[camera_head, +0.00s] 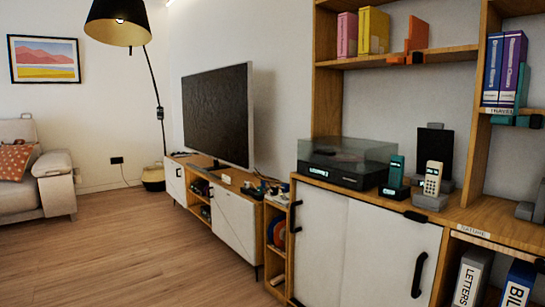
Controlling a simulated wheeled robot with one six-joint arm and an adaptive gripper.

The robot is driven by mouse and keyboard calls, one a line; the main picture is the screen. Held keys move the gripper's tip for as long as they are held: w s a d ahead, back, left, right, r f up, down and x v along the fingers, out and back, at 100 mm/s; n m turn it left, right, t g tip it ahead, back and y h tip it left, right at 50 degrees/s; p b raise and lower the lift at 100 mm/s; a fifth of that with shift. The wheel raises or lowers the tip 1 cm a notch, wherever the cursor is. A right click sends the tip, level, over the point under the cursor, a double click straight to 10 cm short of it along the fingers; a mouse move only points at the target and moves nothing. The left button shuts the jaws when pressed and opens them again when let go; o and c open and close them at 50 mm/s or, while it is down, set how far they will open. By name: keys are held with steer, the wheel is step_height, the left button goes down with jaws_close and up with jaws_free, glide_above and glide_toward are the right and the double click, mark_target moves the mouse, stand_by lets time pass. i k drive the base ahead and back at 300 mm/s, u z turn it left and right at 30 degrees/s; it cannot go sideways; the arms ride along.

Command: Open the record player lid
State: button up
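The record player (335,178) is a black box on the wooden sideboard top, right of the picture's middle. Its clear, smoky lid (372,151) is down over the deck, and a dark disc shows faintly through it. A small lit display is on its front face. My gripper is not in view.
A green cordless phone (397,172) stands close at the record player's right front corner, with a cream phone (432,180) beside it. A wooden shelf (400,56) with books hangs above. A TV (217,112) stands left. The wooden floor (150,245) in front is clear.

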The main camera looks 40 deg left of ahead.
mark_target(343, 152)
steer(key=u, duration=0.85)
steer(key=i, duration=0.9)
